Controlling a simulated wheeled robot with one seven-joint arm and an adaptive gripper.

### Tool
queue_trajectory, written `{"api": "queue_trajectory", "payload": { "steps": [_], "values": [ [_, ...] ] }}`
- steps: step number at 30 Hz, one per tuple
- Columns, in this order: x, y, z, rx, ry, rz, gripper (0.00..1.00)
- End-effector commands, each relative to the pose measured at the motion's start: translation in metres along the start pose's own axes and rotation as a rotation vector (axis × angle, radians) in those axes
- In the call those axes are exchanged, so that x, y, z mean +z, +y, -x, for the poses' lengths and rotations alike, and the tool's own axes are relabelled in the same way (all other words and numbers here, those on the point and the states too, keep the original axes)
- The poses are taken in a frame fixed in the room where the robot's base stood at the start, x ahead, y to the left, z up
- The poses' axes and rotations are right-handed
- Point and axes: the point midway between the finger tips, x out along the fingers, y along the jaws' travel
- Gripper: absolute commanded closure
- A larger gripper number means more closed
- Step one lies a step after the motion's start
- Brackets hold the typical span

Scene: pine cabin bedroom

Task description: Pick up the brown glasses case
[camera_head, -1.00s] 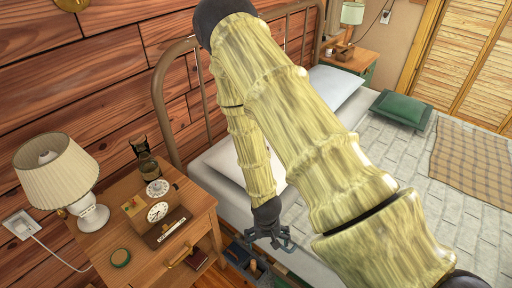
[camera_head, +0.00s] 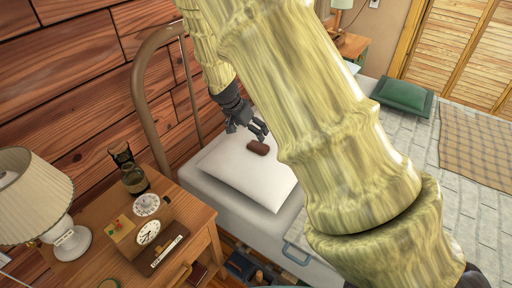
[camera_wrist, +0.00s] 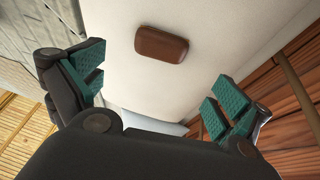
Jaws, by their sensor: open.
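The brown glasses case (camera_head: 258,147) lies on the white pillow (camera_head: 243,180) at the head of the bed. In the wrist view the case (camera_wrist: 161,44) shows as a rounded brown block, lying beyond the gap between the fingertips and apart from them. My gripper (camera_head: 248,130) is open and empty, just above and behind the case in the head view. In the wrist view its two fingers (camera_wrist: 154,95) with green pads stand wide apart.
A wooden nightstand (camera_head: 195,222) at the left holds a lamp (camera_head: 68,240), a bottle (camera_head: 138,175) and a clock (camera_head: 149,232). The metal bed frame (camera_head: 141,98) stands close to my gripper. A green cushion (camera_head: 403,96) lies farther along the bed.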

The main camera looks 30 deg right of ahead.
Motion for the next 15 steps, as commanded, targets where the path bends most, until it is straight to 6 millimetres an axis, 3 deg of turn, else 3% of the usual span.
{"api": "queue_trajectory", "payload": {
  "steps": [9, 15],
  "values": [
    [0.001, 0.001, -0.039, 0.001, -0.002, 0.002, 0.00],
    [0.000, 0.002, -0.054, 0.001, -0.002, 0.000, 0.00]
  ]
}}
